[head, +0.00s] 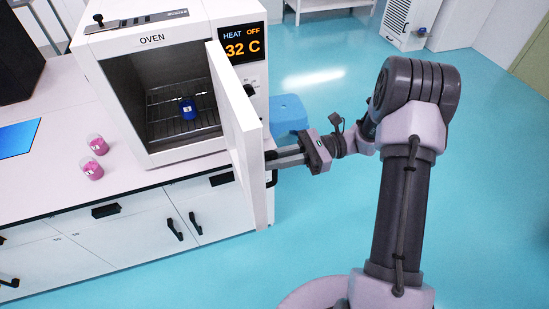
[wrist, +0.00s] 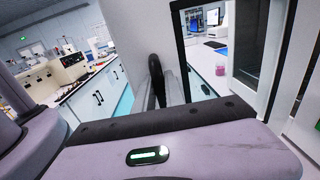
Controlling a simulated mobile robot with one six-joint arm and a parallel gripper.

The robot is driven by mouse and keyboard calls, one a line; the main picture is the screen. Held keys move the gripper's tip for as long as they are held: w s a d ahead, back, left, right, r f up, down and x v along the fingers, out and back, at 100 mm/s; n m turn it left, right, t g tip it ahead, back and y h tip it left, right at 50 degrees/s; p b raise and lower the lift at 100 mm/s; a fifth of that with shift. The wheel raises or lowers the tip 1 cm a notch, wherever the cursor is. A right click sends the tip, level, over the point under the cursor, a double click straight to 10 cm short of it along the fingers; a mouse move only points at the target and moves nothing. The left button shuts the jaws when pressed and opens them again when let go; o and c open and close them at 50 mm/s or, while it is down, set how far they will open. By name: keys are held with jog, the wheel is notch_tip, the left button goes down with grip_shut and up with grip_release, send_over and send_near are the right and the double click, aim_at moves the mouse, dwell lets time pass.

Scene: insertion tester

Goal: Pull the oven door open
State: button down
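The white oven (head: 152,41) stands on the bench at the left in the head view. Its door (head: 237,130) is swung wide open, standing out from the front at the oven's right side. The oven's rack and inside are exposed. My gripper (head: 276,158) reaches the outer face of the door from the right. In the wrist view, the dark door handle (wrist: 156,78) runs between the two close-set fingers of my gripper (wrist: 168,86), which look shut on it. The handle is mostly hidden in the head view.
A blue-capped container (head: 187,109) stands on the oven rack. Two pink containers (head: 97,145) (head: 92,171) stand on the bench left of the oven. A blue stool (head: 289,112) is behind my gripper. The floor to the right is open.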

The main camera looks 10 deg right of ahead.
jog(key=c, duration=1.7)
grip_release()
jog(key=shift+d, duration=0.1)
jog(key=w+d+p, duration=0.1)
jog(key=d+p, duration=0.2)
jog(key=d, duration=1.4)
jog(key=shift+w, duration=0.35)
